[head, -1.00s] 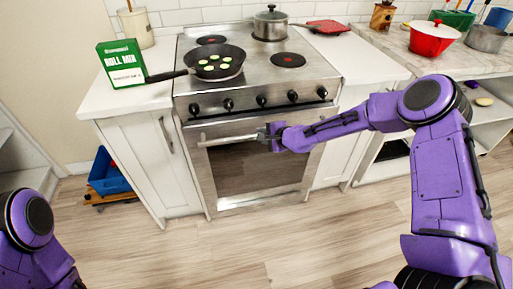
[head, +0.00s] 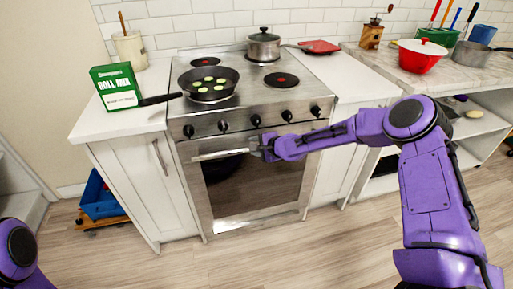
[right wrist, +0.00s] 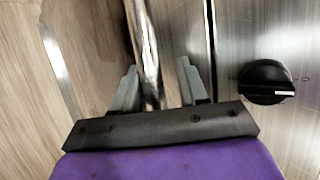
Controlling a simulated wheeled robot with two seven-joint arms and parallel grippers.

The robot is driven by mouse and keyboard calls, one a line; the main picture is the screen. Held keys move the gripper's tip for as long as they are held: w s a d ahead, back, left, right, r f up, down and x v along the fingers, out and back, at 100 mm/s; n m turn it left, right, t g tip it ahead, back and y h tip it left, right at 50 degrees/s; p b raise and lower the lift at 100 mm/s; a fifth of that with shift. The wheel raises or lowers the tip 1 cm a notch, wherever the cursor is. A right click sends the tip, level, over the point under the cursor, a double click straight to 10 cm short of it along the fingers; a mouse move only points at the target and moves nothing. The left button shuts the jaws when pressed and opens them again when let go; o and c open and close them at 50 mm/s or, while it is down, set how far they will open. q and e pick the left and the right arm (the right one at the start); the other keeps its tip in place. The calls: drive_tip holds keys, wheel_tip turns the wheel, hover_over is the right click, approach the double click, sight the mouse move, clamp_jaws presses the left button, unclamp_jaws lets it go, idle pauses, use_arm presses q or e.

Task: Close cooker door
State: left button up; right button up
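The cooker (head: 262,112) stands against the back wall in the head view. Its door (head: 255,187), with a dark glass window, stands upright and looks flush or nearly flush with the front; a thin dark line shows beside it in the right wrist view. The metal door handle (head: 220,155) runs across the top of the door. My right gripper (head: 264,148) is at the handle's right part. In the right wrist view its fingers (right wrist: 160,86) are apart, with the handle bar (right wrist: 146,50) between them and space on the right. My left gripper is out of view.
A pan (head: 209,88) with green slices and a lidded pot (head: 263,46) stand on the hob. Control knobs (head: 255,120) line the front above the door. A green box (head: 115,88) stands on the left counter. The floor (head: 270,250) before the cooker is clear.

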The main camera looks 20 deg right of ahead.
drive_tip(key=shift+r, duration=0.2)
drive_tip(key=p+v, duration=0.1)
drive_tip(key=v, duration=0.9)
drive_tip(key=shift+s, duration=0.2)
drive_tip(key=shift+d+f, duration=0.1)
